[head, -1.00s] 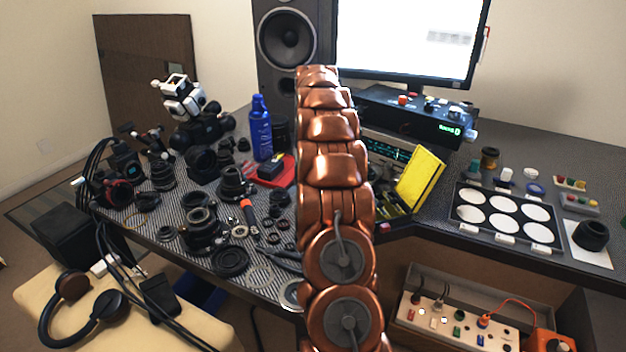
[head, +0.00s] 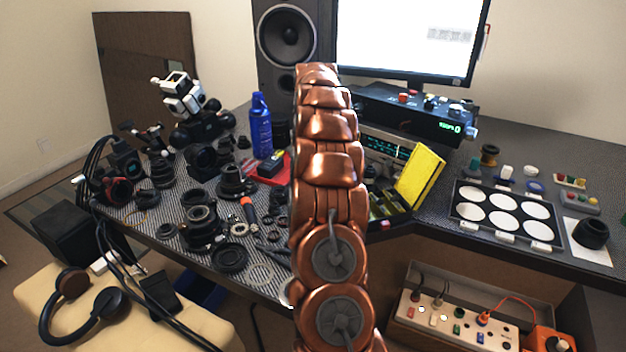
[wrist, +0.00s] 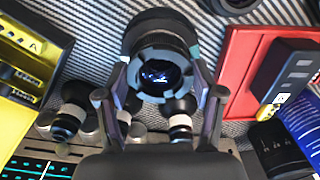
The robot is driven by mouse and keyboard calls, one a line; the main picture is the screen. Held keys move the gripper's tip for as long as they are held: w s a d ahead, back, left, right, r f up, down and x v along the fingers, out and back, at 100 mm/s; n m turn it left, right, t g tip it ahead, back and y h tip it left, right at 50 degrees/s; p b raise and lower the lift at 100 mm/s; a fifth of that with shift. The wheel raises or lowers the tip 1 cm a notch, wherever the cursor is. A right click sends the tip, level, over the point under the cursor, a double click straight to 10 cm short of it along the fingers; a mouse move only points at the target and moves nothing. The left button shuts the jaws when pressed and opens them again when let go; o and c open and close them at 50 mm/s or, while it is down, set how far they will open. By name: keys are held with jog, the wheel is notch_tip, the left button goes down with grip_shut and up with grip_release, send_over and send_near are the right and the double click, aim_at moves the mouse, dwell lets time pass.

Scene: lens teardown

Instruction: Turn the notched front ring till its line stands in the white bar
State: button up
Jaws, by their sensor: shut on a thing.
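In the wrist view, a dark lens (wrist: 166,24) stands below my gripper, with its notched front ring (wrist: 146,60) facing the camera around dark bluish glass. My gripper (wrist: 158,82) has one finger on each side of this ring and is shut on it. I cannot make out the ring's line or a white bar in the wrist view. In the head view my copper arm covers the lens and the gripper.
In the wrist view, a red tray (wrist: 238,72) with a dark device lies close on the right, and a blue can (wrist: 308,125) beyond it. A yellow box (wrist: 18,75) is at left. In the head view, lens parts crowd the table left of my arm.

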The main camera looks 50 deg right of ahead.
jog(key=m, duration=0.3)
jog(key=shift+f+b, duration=0.1)
jog(key=shift+b, duration=0.3)
jog(key=o, duration=1.6)
jog(key=shift+o, duration=0.2)
jog(key=shift+r, duration=3.85)
